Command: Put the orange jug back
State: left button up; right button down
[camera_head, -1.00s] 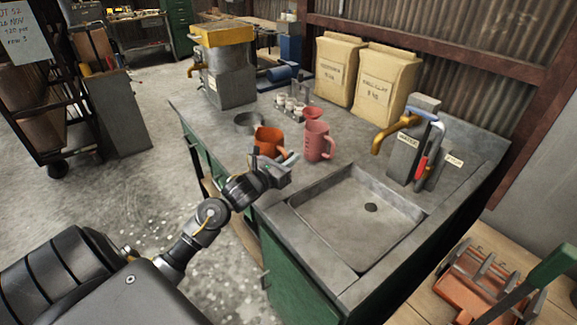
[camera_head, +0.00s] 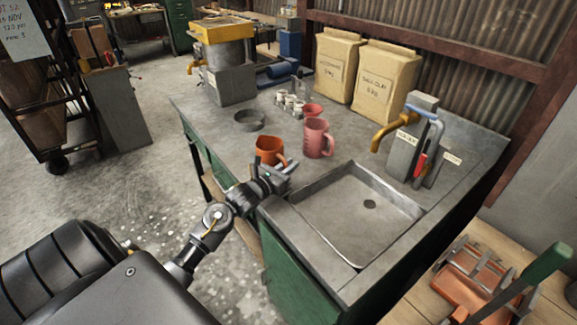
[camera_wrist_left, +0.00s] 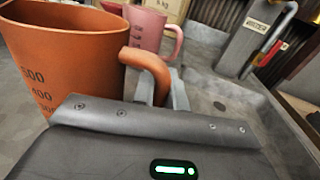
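The orange jug (camera_head: 268,151) is upright near the counter's front left edge, left of the sink. In the left wrist view the jug (camera_wrist_left: 70,65) fills the upper left, with dark measuring marks on its side. My left gripper (camera_head: 286,172) is at the jug's handle. In the left wrist view its fingers (camera_wrist_left: 162,92) sit on both sides of the lower handle and look shut on it. I cannot tell whether the jug's base touches the counter. My right gripper is in neither view.
A pink jug (camera_head: 318,139) stands close behind the orange jug, with a red funnel (camera_head: 313,110) behind it. The sink (camera_head: 345,220) is to the right, under the tap (camera_head: 388,135). Paper sacks (camera_head: 385,88) stand at the back.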

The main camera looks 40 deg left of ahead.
pick_arm(q)
jog(key=o, duration=0.4)
jog(key=shift+r+p, duration=0.3)
jog(key=s+b, duration=0.1)
jog(key=s, duration=0.6)
jog(key=s+b, duration=0.1)
jog(key=s, duration=0.2)
jog(key=shift+s+a+f+b, duration=0.25)
jog(key=shift+a+b, duration=0.1)
jog(key=shift+s+a+r, duration=0.1)
jog(key=shift+s+r, duration=0.05)
jog(key=shift+s, duration=0.65)
